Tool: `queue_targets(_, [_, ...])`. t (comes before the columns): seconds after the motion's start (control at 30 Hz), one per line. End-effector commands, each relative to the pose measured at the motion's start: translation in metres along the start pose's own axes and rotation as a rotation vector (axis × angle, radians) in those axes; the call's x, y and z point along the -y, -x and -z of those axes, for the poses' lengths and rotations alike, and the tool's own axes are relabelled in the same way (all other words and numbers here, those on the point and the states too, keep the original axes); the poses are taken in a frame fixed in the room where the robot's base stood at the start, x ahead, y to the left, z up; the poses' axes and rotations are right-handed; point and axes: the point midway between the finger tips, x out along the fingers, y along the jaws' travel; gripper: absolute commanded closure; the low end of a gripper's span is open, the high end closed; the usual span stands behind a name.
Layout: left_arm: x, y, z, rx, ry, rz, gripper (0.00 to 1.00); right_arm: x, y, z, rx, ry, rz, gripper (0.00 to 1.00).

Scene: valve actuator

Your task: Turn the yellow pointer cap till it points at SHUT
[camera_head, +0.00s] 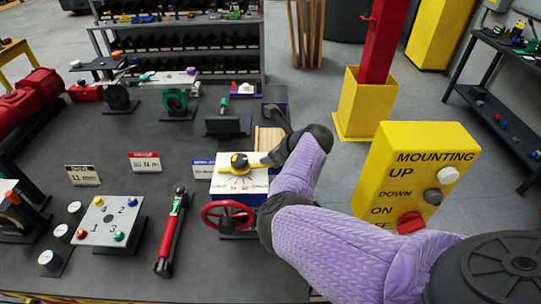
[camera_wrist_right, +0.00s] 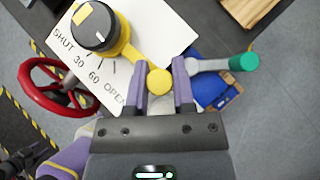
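The valve actuator's white dial plate (camera_head: 228,186) stands mid-table, and its scale SHUT, 30, 60, OPEN is readable in the right wrist view (camera_wrist_right: 150,22). The yellow pointer cap (camera_head: 239,162), black on top, sits on it; it also shows in the right wrist view (camera_wrist_right: 98,28). A yellow arm runs from the cap to a round yellow knob (camera_wrist_right: 158,82) near the OPEN end. My right gripper (camera_wrist_right: 161,80) has its fingers on both sides of this knob, with no clear gap. In the head view the right gripper (camera_head: 270,160) is partly hidden by its wrist. My left gripper is not in view.
A red handwheel (camera_head: 228,216) is just in front of the dial. A green-ended lever (camera_wrist_right: 240,62) lies close to the right finger. A torque wrench (camera_head: 172,232) and a numbered plate (camera_head: 110,222) lie left. A yellow switch box (camera_head: 415,165) stands right.

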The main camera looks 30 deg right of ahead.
Motion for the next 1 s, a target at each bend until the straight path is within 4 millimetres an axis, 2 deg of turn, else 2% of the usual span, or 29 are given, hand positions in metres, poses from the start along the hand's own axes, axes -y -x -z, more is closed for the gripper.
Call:
queue_targets(0.03, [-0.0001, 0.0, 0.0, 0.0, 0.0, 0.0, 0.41, -0.0001, 0.0, 0.0001, 0.0, 0.0, 0.0, 0.86])
queue_targets(0.1, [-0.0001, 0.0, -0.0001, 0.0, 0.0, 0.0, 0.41, -0.0001, 0.0, 0.0001, 0.0, 0.0, 0.0, 1.0])
queue_targets(1.0, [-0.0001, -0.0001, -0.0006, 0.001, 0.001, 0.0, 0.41, -0.0003, -0.0001, 0.0004, -0.001, 0.0, -0.001, 1.0])
